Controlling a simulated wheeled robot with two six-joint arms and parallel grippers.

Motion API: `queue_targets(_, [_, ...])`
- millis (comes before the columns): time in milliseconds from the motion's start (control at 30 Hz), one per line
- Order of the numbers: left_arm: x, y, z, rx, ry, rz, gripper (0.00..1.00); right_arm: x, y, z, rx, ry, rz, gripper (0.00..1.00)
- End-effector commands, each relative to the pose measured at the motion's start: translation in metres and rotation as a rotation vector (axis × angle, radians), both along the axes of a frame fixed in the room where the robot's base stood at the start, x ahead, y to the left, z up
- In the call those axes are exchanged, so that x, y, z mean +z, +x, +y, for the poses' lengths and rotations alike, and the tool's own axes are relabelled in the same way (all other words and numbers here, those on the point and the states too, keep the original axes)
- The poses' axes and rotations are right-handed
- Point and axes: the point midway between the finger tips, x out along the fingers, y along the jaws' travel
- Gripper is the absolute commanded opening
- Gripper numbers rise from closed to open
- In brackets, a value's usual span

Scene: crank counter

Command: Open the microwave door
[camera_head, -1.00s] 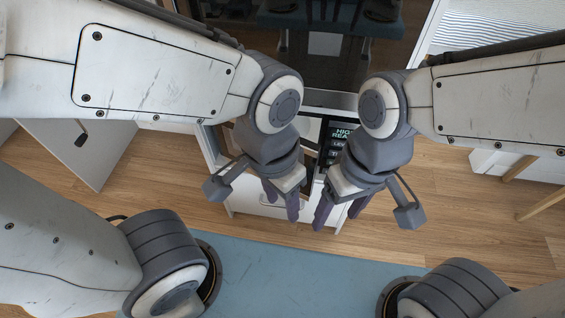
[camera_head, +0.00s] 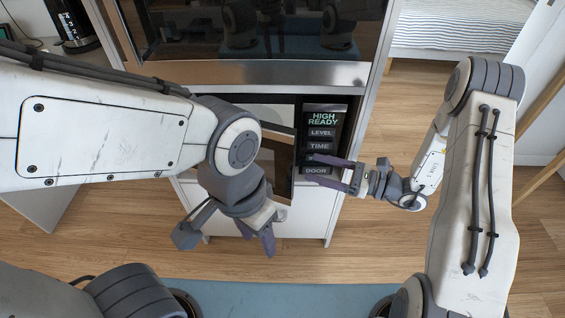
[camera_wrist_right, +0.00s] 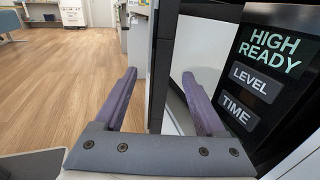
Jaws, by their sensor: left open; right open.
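The microwave (camera_head: 325,112) sits in the cabinet below a large dark glass front. Its control panel reads HIGH READY, LEVEL, TIME and DOOR; the panel also shows in the right wrist view (camera_wrist_right: 262,75). The microwave door (camera_head: 281,165) stands ajar, with a pale interior visible behind it. My right gripper (camera_head: 308,168) is open at the panel's lower part, fingers pointing left. In the right wrist view, the door's dark edge (camera_wrist_right: 160,65) lies between the open fingers, with one finger on the interior side. My left gripper (camera_head: 257,238) is open and empty, in front of the cabinet.
A dark glass front (camera_head: 255,30) with a metal strip is above the microwave. White drawer fronts (camera_head: 305,222) are below it. A striped bed (camera_head: 455,25) is at the back right. Floor to the right is clear.

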Motion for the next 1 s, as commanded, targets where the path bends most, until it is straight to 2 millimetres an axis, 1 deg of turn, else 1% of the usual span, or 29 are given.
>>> queue_targets(67, [0.0, 0.0, 0.0, 0.0, 0.0, 0.0, 0.5, -0.002, 0.003, 0.004, -0.011, 0.006, 0.002, 0.72])
queue_targets(167, [0.0, 0.0, 0.0, 0.0, 0.0, 0.0, 0.5, -0.001, 0.007, 0.017, -0.006, 0.006, 0.002, 0.72])
queue_targets(400, [-0.001, 0.0, 0.0, 0.0, 0.0, 0.0, 0.5, -0.001, 0.022, 0.061, -0.003, 0.004, 0.0, 0.72])
queue_targets(500, [-0.001, 0.0, 0.0, 0.0, 0.0, 0.0, 0.5, -0.001, 0.027, 0.077, -0.003, 0.004, 0.001, 0.72])
queue_targets(600, [-0.001, 0.0, 0.0, 0.0, 0.0, 0.0, 0.5, -0.001, 0.031, 0.088, -0.005, 0.004, 0.002, 0.72])
queue_targets(733, [-0.001, 0.0, 0.0, 0.0, 0.0, 0.0, 0.5, -0.001, 0.035, 0.095, -0.006, 0.003, 0.001, 0.72])
queue_targets(1000, [-0.001, 0.0, 0.0, 0.0, 0.0, 0.0, 0.5, -0.001, 0.036, 0.097, -0.008, 0.003, 0.002, 0.72])
